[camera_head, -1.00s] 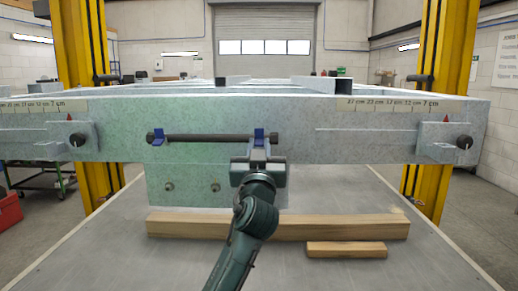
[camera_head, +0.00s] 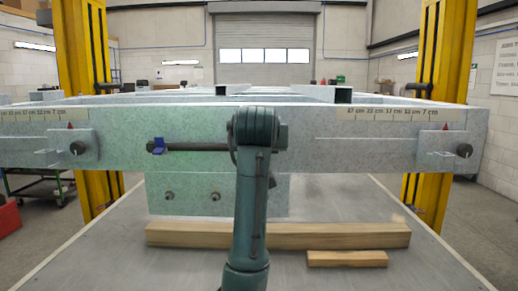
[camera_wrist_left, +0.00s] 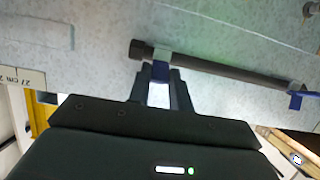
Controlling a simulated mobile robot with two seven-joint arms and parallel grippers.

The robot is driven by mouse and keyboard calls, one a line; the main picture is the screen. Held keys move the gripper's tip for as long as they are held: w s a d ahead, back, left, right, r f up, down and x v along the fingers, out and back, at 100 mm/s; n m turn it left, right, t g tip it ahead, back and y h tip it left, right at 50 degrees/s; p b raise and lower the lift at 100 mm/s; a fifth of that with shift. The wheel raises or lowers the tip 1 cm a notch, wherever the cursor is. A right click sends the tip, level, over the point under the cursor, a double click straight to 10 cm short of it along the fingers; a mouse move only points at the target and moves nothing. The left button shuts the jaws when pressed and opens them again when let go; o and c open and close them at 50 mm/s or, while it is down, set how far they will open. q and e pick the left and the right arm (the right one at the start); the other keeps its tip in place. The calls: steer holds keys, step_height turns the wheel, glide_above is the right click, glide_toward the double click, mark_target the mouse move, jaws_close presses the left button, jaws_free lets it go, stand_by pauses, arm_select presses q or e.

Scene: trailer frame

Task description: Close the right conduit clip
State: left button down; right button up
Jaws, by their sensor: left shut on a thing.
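A dark conduit (camera_head: 200,146) lies along the face of the galvanized beam, with a blue clip near each end. The left clip (camera_head: 158,146) shows in the head view. The right clip is hidden there behind my left arm (camera_head: 254,130). In the left wrist view, the right clip (camera_wrist_left: 161,55) sits around the conduit near its end, with its blue part between the fingers of my left gripper (camera_wrist_left: 160,80). The gripper is shut on it. The left clip also shows in the left wrist view (camera_wrist_left: 296,101), at the right. My right gripper is not in view.
A long wooden beam (camera_head: 330,236) and a short block (camera_head: 346,258) lie on the grey bench below. Bracket fittings with bolts (camera_head: 464,150) stick out at both ends of the galvanized beam (camera_head: 350,150). Yellow posts (camera_head: 430,60) stand at both sides.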

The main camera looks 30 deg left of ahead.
arm_select(q)
steer(key=g+h, duration=0.1)
steer(key=r+g+h, duration=0.1)
steer(key=g, duration=0.1)
steer(key=shift+w+a+r, duration=0.15)
steer(key=shift+w+r, duration=0.1)
steer(key=shift+w, duration=0.15)
steer(key=shift+w+a+r+g+h, duration=0.1)
steer(key=shift+w+r+g+h, duration=0.15)
steer(key=shift+g, duration=0.35)
steer(key=shift+w+a+r+g+h, duration=0.1)
steer(key=shift+g+h, duration=0.25)
steer(key=shift+g, duration=0.25)
steer(key=shift+w+a+r+g+h, duration=0.1)
steer(key=shift+w+a+g+h, duration=0.2)
steer(key=shift+g+h, duration=0.45)
steer(key=shift+w+a+r+g+h, duration=0.15)
steer(key=shift+w+g+h, duration=0.15)
steer(key=shift+g, duration=0.75)
steer(key=shift+w+f+g+h, duration=0.1)
steer(key=shift+g+h, duration=0.15)
steer(key=shift+g, duration=0.05)
steer(key=c, duration=1.3)
jaws_free()
steer(key=shift+a, duration=0.1)
steer(key=shift+o, duration=0.2)
